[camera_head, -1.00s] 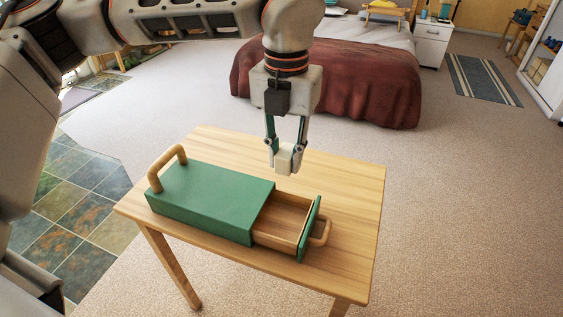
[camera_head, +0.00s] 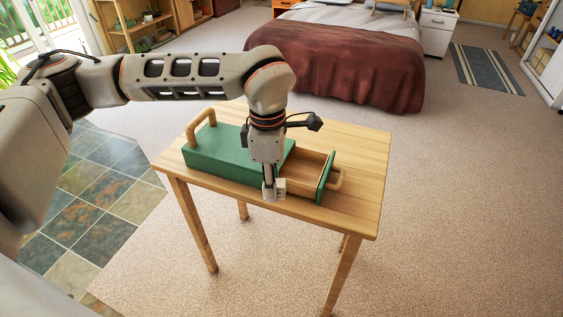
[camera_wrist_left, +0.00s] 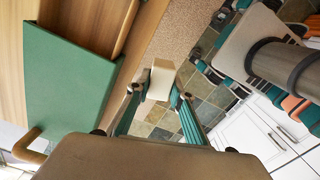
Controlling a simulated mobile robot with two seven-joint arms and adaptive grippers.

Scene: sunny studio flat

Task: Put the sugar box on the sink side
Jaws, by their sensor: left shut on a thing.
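A small cream-white block (camera_head: 280,187), which I take to be the sugar box, is held between the fingertips of my left gripper (camera_head: 270,190). In the left wrist view the sugar box (camera_wrist_left: 161,79) sits between the two finger ends of the left gripper (camera_wrist_left: 152,88), with carpet and tiles behind it. In the head view the gripper is at the near edge of the wooden table (camera_head: 361,150), in front of the green drawer unit (camera_head: 213,157). No sink side can be made out in the head view. My right gripper is not in view.
The unit's drawer (camera_head: 309,166) is pulled open to the right and looks empty. White cupboard fronts (camera_wrist_left: 258,133) show in the left wrist view. A bed (camera_head: 340,62) stands behind the table. Carpet around the table is clear, with slate tiles (camera_head: 99,195) at left.

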